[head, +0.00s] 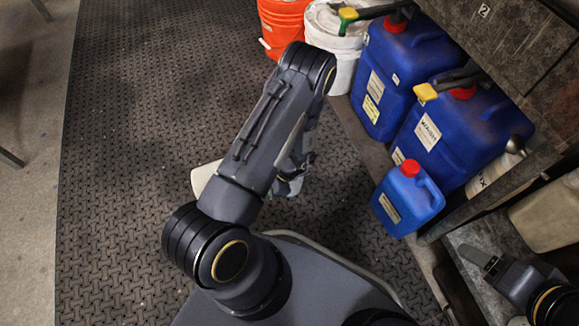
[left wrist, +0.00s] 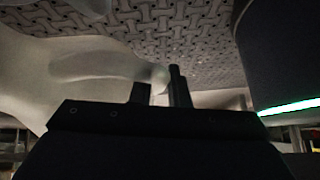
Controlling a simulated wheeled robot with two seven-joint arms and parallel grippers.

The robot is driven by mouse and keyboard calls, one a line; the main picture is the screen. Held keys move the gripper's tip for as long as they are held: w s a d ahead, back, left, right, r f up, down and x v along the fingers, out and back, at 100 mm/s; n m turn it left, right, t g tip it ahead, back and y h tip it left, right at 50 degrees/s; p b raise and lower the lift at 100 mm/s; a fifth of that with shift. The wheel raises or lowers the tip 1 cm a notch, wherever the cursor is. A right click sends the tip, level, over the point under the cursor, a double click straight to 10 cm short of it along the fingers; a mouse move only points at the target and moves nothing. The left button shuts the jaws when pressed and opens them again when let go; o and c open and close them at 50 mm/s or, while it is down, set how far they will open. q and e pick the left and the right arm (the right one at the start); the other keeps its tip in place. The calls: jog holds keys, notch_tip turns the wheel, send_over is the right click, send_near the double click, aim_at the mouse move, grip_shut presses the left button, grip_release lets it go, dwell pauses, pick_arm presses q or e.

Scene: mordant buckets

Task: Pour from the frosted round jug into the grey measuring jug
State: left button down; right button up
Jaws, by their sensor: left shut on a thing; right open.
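The frosted round jug is whitish and fills the left of the left wrist view (left wrist: 30,75). My left gripper (left wrist: 160,88) is shut on its handle. In the head view only a pale piece of what seems to be this jug (head: 203,178) shows past my left arm, which hides the rest. I cannot tell its tilt or contents. My right gripper (head: 479,258) is open and empty at the lower right, over a grey slab. I cannot make out the grey measuring jug in either view.
Blue canisters (head: 395,75) line the right, with a smaller red-capped one (head: 408,197) in front. A white bucket (head: 340,55) and an orange bucket (head: 283,24) stand at the top. A cream container (head: 548,214) is at the right edge. The dark textured mat (head: 130,120) is clear at left.

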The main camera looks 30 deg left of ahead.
pick_arm(q)
jog(key=shift+r+g+y, duration=0.4)
jog(key=shift+r, duration=0.15)
dwell(0.4)
jog(key=shift+w+d+g+y+b, duration=0.2)
jog(key=shift+w+g+y+b, duration=0.05)
jog(key=shift+g+y+b, duration=0.4)
dwell(0.6)
jog(key=shift+w+d+r+g+y+b, duration=0.1)
jog(key=shift+w+r+g+y+b, duration=0.1)
jog(key=shift+r+g+y, duration=0.15)
jog(key=shift+w+d+r+g+y+b, duration=0.1)
jog(key=shift+r+g+y+b, duration=0.1)
jog(key=shift+r, duration=0.15)
dwell(4.2)
dwell(0.3)
